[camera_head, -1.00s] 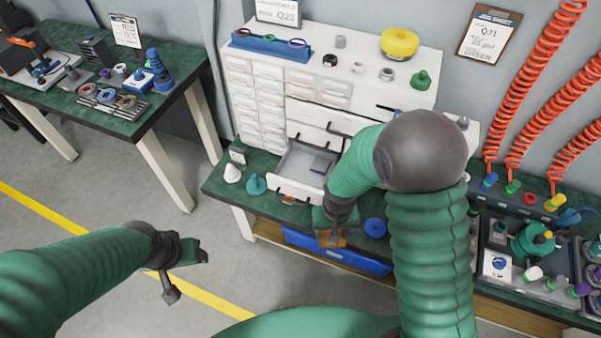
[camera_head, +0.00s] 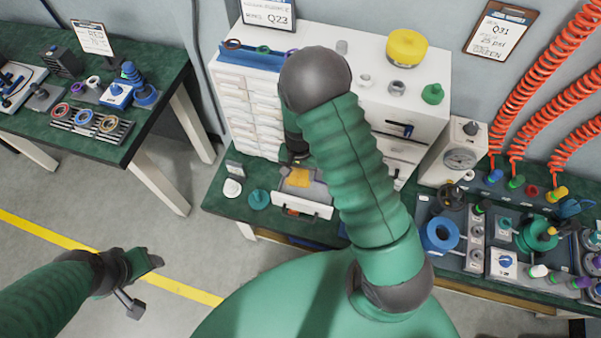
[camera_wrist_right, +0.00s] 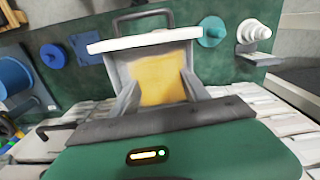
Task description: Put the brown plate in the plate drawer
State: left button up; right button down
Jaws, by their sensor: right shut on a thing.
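The brown plate (camera_head: 298,178) shows as a tan-orange flat piece. My right gripper (camera_wrist_right: 160,90) is shut on it, with a finger on either side in the right wrist view, where the plate (camera_wrist_right: 162,78) lies over the open drawer. The plate drawer (camera_head: 303,207) is pulled out from the white cabinet; its white front (camera_wrist_right: 143,41) and handle are beyond the plate. I cannot tell whether the plate touches the drawer floor. My right arm hides part of the cabinet. My left gripper (camera_head: 148,261) hangs over the floor at lower left, away from everything; its jaws are unclear.
The white cabinet (camera_head: 251,105) stands on the green bench. A teal cone (camera_head: 259,199) and a white cone (camera_head: 232,188) stand left of the drawer. The floor at left is free.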

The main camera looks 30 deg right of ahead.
aim_at(304, 191)
jog(key=shift+s+d+f+m, duration=0.2)
jog(key=shift+d+f+m, duration=0.05)
jog(key=shift+d+f, duration=0.25)
jog(key=shift+s+d+f+m, duration=0.15)
jog(key=shift+d+f+m, duration=0.1)
jog(key=shift+d+f, duration=0.15)
jog(key=f, duration=0.9)
jog(key=shift+w+a, duration=0.15)
jog(key=shift+a, duration=0.05)
jog(key=c, duration=0.9)
grip_release()
jog(key=o, duration=0.4)
jog(key=shift+r, duration=0.15)
